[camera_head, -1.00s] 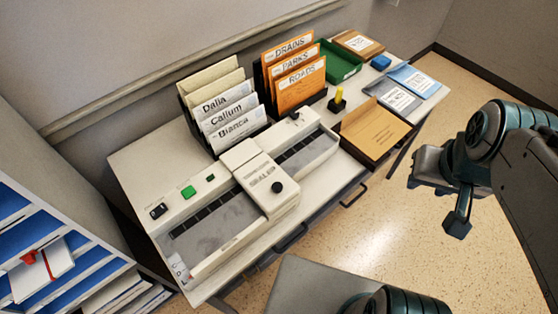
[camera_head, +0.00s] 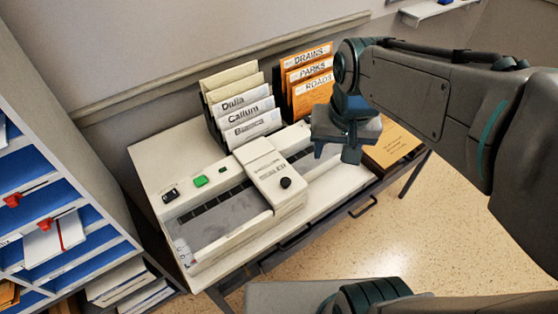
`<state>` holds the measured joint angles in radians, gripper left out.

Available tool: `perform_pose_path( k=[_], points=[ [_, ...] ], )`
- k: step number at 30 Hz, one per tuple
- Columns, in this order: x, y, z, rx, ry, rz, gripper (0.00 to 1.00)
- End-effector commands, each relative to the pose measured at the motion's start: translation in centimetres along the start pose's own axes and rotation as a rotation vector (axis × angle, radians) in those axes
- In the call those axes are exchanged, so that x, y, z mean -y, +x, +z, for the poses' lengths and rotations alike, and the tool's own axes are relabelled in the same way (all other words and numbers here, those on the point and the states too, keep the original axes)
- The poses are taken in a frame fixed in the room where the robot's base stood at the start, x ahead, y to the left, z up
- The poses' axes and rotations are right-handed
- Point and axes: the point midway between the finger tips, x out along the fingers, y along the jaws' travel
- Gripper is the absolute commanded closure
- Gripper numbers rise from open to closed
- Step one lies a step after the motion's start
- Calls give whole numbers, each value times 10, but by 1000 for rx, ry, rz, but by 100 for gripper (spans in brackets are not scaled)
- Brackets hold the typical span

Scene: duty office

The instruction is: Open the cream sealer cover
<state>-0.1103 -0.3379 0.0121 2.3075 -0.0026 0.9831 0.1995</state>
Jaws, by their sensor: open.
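The cream sealer (camera_head: 240,262) is a long low machine on the desk, with a green button (camera_head: 201,181) and a dark slotted bed. A raised cream block, which looks like its cover (camera_head: 262,160), lies across the middle with a black round knob (camera_head: 286,183) near its front end. The cover looks lowered. My gripper (camera_head: 338,152) is open and empty, above and to the right of the knob and apart from it. My gripper and arm hide part of the sealer's right end and things behind it.
Name-tabbed folders (camera_head: 245,110) and orange folders (camera_head: 312,80) stand upright in racks behind the sealer. A brown envelope (camera_head: 390,148) lies to the right. A shelf unit (camera_head: 85,155) with blue compartments stands at the left. Floor (camera_head: 450,230) is clear in front at right.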

Motion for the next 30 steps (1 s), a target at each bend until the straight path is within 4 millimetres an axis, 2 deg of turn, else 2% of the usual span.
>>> perform_pose_path(
  k=[1,6,12,20,30],
  points=[
    [13,16,-10,33,8,1,52],
    [54,44,-38,116,59,15,52],
    [86,66,-54,172,102,36,52],
    [93,84,-55,188,115,44,52],
    [90,153,-41,191,115,45,52]
  ],
)
